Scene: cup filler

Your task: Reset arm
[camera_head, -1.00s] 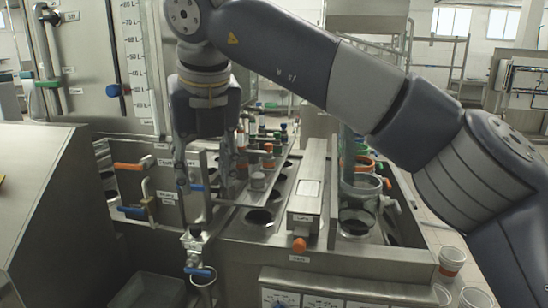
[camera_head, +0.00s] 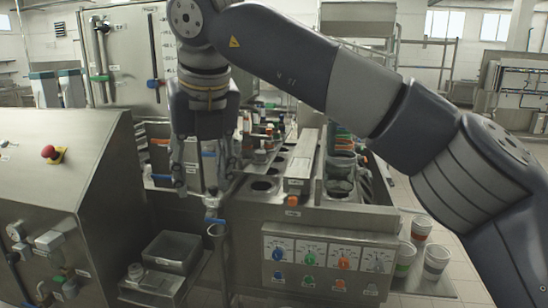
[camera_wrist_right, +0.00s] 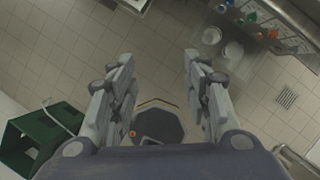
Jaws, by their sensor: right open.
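My right arm reaches across the head view from the right. Its gripper (camera_head: 205,178) hangs down with its two fingers apart, in front of the filling machine. In the right wrist view the gripper (camera_wrist_right: 160,72) is open, with nothing between its fingertips but tiled floor far below. A tap with a blue handle (camera_head: 213,221) shows just below the gripper in the head view; I cannot tell the distance between them. My left gripper is not in view.
A steel cabinet with a red button (camera_head: 49,152) stands at left, a steel tray (camera_head: 172,252) beside it. The machine's knob panel (camera_head: 330,262) faces me. Several cups (camera_head: 421,228) stand at right. A green crate (camera_wrist_right: 38,140) is on the floor in the wrist view.

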